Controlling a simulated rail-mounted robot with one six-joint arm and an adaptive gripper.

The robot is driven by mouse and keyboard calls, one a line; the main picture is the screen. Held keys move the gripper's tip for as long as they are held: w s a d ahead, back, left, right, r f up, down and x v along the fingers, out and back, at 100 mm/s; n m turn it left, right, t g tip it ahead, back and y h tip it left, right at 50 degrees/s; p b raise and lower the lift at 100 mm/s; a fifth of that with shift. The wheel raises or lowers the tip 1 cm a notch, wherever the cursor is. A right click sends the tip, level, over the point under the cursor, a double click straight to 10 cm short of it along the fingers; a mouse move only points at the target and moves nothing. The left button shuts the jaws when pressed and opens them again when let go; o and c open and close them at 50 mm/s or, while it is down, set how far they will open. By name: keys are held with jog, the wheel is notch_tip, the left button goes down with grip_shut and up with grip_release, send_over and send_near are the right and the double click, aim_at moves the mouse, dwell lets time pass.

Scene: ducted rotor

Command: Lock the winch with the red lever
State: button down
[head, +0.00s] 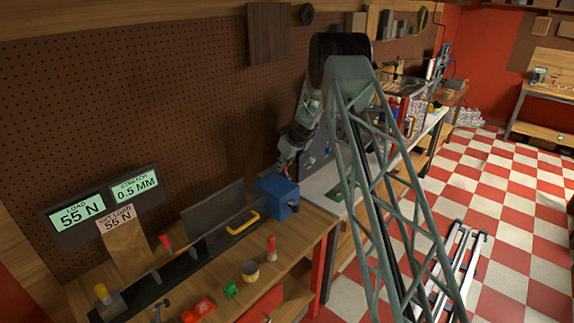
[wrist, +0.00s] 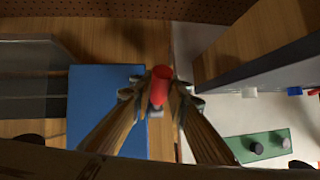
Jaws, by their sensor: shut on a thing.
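The winch is a blue box (head: 278,197) at the far right end of the workbench in the head view. It also shows as a blue block (wrist: 106,108) left of centre in the wrist view. The red lever (wrist: 161,79) stands at the right edge of the blue box, its rounded red end towards the camera. My gripper (wrist: 158,98) is shut on the red lever, one finger on each side. In the head view my gripper (head: 284,171) is small and dark just above the box, and the lever is hard to make out there. The lever's base is mostly hidden.
A dark rail (head: 190,258) with a yellow handle (head: 243,223) runs along the bench to the winch. Displays read load 55 N (head: 77,211) and stretch 0.5 mm (head: 135,188); a sign (head: 116,218) reads set load 55 N. A red-topped tool (head: 271,249) stands near the front edge.

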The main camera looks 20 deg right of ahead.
dwell(0.6)
jog(key=c, duration=2.5)
grip_release()
jog(key=shift+w, duration=0.1)
jog(key=shift+r, duration=0.1)
jog(key=v, duration=1.1)
jog(key=shift+r, duration=0.4)
